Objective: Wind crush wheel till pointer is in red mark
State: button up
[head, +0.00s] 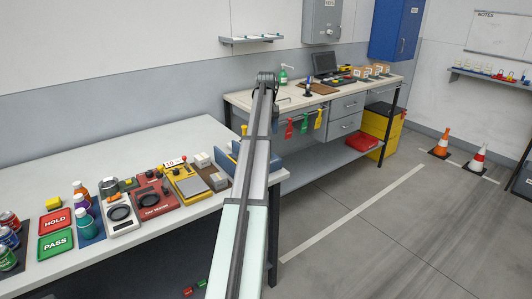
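Several small devices stand on the near white bench (130,150). Among them are a yellow device (172,177) with a grey plate and a small white sign with red figures behind it, a red device (158,204) with a dark round top, and a white device (122,222) with a black round plate. I cannot make out which one carries the crush wheel; no pointer or red mark is readable at this size. My arm reaches up across the middle of the picture, over the bench's right end. My gripper's fingers do not show.
Red HOLD (54,221) and green PASS (56,244) signs, bottles and cans crowd the bench's left front. A blue bin (222,162) is partly behind my arm. A second bench (348,92) stands beyond. Traffic cones (442,145) stand on the otherwise open floor at right.

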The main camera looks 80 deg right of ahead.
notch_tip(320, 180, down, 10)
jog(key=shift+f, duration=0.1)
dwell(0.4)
